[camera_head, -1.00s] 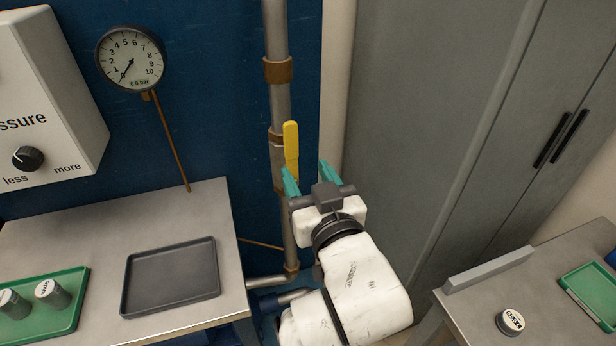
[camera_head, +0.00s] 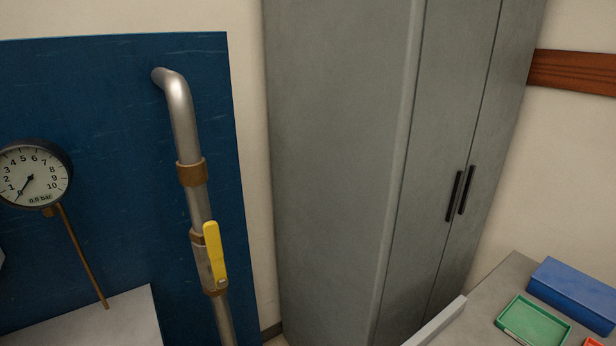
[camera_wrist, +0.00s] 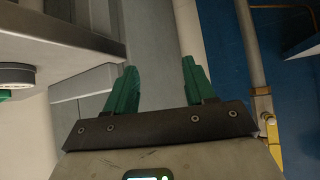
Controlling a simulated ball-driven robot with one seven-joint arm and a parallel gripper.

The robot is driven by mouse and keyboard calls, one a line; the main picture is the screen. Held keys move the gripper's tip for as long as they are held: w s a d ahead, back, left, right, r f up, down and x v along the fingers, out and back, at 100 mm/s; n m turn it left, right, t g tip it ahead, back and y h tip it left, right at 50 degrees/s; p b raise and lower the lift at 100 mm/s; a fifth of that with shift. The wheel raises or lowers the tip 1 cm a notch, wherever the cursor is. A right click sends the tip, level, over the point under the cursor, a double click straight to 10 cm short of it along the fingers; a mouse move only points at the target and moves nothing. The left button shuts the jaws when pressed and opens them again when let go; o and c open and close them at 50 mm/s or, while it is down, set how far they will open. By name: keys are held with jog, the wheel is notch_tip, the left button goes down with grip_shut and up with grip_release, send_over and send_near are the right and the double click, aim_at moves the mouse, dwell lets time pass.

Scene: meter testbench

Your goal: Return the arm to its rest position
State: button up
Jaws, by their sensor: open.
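My gripper (camera_wrist: 160,85) shows in the wrist view with its two green fingers apart and nothing between them. It is not visible in the head view. In the wrist view the yellow valve handle (camera_wrist: 272,135) and its pipe (camera_wrist: 252,60) are to the right of the fingers, apart from them. In the head view the yellow handle (camera_head: 215,252) lies nearly along the steel pipe (camera_head: 183,125), on the blue panel (camera_head: 100,90).
A pressure gauge (camera_head: 35,172) is at the far left above a bench (camera_head: 120,320). A grey cabinet (camera_head: 340,150) fills the middle. A bench (camera_head: 490,285) at lower right holds a green tray (camera_head: 533,328) and a blue box (camera_head: 575,290).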

jog(key=s+d+f+m+g+h, duration=0.1)
jog(key=s+d+f+g, duration=0.1)
jog(key=s+d+f, duration=0.2)
jog(key=s+d+f+g+h, duration=0.1)
jog(key=s+d+f+g, duration=0.1)
jog(key=s+d, duration=0.4)
jog(key=s+f, duration=0.1)
jog(key=s, duration=0.2)
jog(key=shift+d+f+m+g, duration=0.35)
jog(key=shift+f+m+g, duration=0.05)
jog(key=s+d+g, duration=0.1)
jog(key=s, duration=0.2)
jog(key=s+d+f+g, duration=0.1)
jog(key=s+d, duration=0.1)
jog(key=s, duration=0.2)
jog(key=s+d+f+m+g, duration=0.1)
jog(key=s+d, duration=0.1)
jog(key=s, duration=0.2)
jog(key=shift+s+f+g+h, duration=0.2)
jog(key=shift+f+g+h, duration=0.05)
jog(key=shift+g+h, duration=0.05)
